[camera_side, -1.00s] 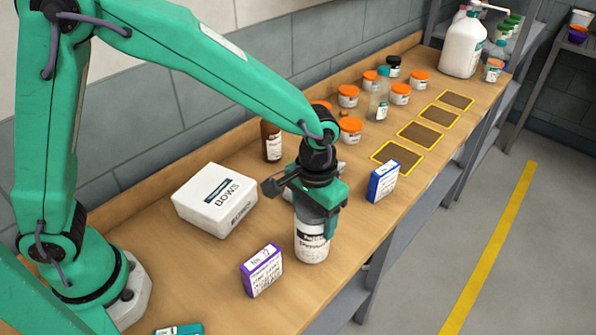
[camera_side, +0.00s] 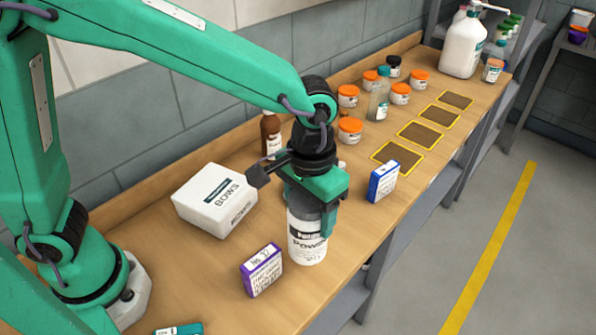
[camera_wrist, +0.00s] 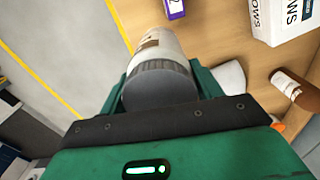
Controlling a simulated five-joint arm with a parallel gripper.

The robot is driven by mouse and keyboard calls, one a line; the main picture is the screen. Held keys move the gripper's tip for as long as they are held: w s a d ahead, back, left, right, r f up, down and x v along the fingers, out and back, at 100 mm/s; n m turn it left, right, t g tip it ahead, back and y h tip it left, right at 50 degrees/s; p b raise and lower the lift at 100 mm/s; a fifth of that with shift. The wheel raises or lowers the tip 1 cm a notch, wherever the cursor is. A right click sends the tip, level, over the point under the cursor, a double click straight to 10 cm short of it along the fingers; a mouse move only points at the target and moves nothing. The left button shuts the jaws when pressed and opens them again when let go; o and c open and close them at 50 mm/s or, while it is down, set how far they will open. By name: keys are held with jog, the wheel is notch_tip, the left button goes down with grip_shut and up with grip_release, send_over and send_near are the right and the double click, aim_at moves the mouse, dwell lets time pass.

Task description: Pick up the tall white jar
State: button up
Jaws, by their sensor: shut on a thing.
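The tall white jar (camera_side: 307,246) has a grey lid and a dark label band reading "Powder". It stands out below my gripper (camera_side: 311,216) in the side view, looking nearly upright. My gripper is shut on its upper part, around the lid. In the wrist view the round grey lid (camera_wrist: 160,88) faces the camera, with the green fingers of my gripper (camera_wrist: 162,82) on both sides. The far finger is hidden in the side view. I cannot tell whether the jar's base touches the bench.
The bench (camera_side: 215,270) holds a white bows box (camera_side: 214,200) to the left, a purple-edged box (camera_side: 262,270) in front and a blue box (camera_side: 383,181) to the right. A brown bottle (camera_side: 270,135) and several orange-lidded jars (camera_side: 350,131) stand behind. Yellow-edged brown squares (camera_side: 397,156) lie bare.

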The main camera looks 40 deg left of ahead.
jog(key=s+d+r, duration=0.3)
jog(key=s+r, duration=0.1)
jog(key=s, duration=0.2)
jog(key=shift+d, duration=0.15)
jog(key=shift+r, duration=0.15)
dwell(0.3)
